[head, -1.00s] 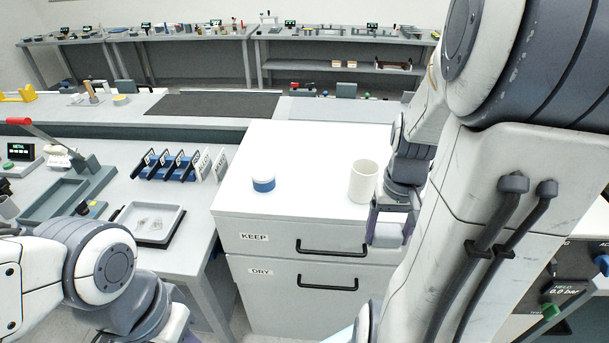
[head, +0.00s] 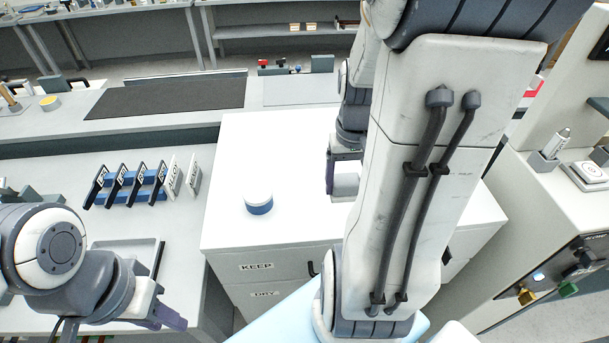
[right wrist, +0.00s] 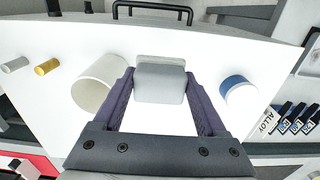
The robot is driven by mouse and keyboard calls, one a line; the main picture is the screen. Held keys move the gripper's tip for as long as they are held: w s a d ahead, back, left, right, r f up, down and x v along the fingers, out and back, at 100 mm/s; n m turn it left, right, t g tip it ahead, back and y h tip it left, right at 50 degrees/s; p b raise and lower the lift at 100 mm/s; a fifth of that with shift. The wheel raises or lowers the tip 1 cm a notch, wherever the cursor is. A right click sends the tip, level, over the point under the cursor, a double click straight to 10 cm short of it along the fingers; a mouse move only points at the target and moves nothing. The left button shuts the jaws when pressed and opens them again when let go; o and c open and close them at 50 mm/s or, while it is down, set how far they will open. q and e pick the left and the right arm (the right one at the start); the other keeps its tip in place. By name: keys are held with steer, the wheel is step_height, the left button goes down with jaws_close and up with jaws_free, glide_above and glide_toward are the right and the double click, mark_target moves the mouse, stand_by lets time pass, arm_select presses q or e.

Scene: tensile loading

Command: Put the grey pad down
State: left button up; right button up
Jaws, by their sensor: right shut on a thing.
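My right gripper (right wrist: 160,90) is shut on the grey pad (right wrist: 158,72), a pale block with rounded edges between its purple fingers. The pad (head: 345,181) also shows in the head view, over the white cabinet top (head: 290,160). I cannot tell whether it touches the top. My left gripper (head: 165,316) is low at the left in the head view. Its purple fingers show from the side, and their opening is unclear.
On the cabinet top, a white cup (right wrist: 98,84) and a blue-and-white tub (right wrist: 239,92) flank the right gripper in the wrist view. Small silver (right wrist: 15,65) and gold (right wrist: 46,67) cylinders lie further left. A blue rack (head: 140,188) holds several upright plates left of the cabinet.

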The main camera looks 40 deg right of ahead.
steer(key=w+f+p, duration=0.1)
steer(key=w+f, duration=0.1)
steer(key=w, duration=0.1)
steer(key=w+f, duration=0.2)
steer(key=w, duration=0.2)
steer(key=w+d+f+p, duration=0.1)
steer(key=w+f, duration=0.1)
steer(key=w, duration=0.1)
steer(key=shift+w+f+p, duration=0.2)
steer(key=shift+w+p, duration=0.05)
steer(key=shift+p, duration=0.1)
step_height(320, 180, down, 4)
steer(key=shift+r+p, duration=0.15)
steer(key=shift+p, duration=0.5)
steer(key=shift+f, duration=0.2)
steer(key=shift+f, duration=0.15)
steer(key=o, duration=1.5)
steer(key=shift+o, duration=0.2)
